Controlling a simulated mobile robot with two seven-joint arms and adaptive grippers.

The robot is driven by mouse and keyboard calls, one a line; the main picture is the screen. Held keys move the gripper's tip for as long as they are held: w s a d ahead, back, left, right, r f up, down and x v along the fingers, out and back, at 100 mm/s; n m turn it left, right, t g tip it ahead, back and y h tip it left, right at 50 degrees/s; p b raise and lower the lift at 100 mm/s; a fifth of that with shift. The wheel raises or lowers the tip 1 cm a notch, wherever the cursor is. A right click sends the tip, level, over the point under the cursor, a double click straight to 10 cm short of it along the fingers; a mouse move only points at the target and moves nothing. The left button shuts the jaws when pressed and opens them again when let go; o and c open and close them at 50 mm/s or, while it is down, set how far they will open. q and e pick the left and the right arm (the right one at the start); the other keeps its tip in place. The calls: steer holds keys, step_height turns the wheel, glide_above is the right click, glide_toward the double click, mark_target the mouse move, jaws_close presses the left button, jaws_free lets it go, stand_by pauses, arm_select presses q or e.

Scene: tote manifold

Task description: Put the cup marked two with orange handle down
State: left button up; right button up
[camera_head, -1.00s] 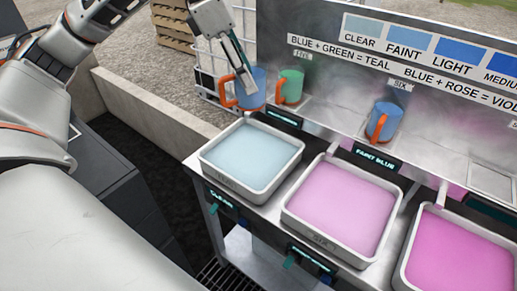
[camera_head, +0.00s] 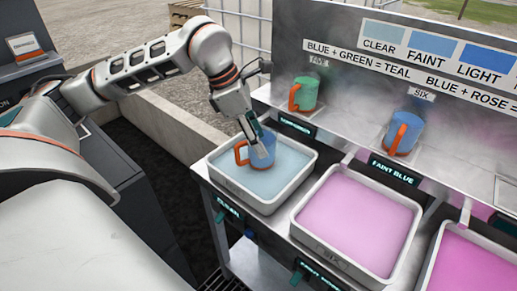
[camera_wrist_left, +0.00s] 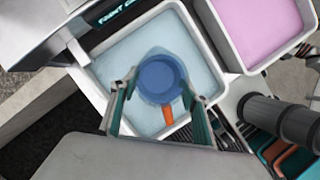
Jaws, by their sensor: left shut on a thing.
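The blue cup with an orange handle (camera_head: 269,141) is in my left gripper (camera_head: 262,152), over the tray of pale blue liquid (camera_head: 264,207). Its handle points left in the head view. In the left wrist view the cup (camera_wrist_left: 160,78) lies between the two fingers, seen from above, with its handle (camera_wrist_left: 168,115) toward the gripper's base. The cup looks low in the tray, with a paler patch around it; I cannot tell if it touches the bottom. No number on it is readable. My right gripper is not in view.
A green cup (camera_head: 307,91) stands on the back shelf by its label, and another blue cup (camera_head: 407,130) stands by the label six. A pink-filled tray (camera_head: 357,220) is just right of the pale blue tray. A metal board (camera_head: 293,50) rises behind.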

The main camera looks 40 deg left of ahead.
arm_select(q)
step_height(320, 180, down, 4)
steer(key=shift+r, duration=0.3)
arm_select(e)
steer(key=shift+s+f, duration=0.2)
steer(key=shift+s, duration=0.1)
arm_select(q)
steer(key=o, duration=1.1)
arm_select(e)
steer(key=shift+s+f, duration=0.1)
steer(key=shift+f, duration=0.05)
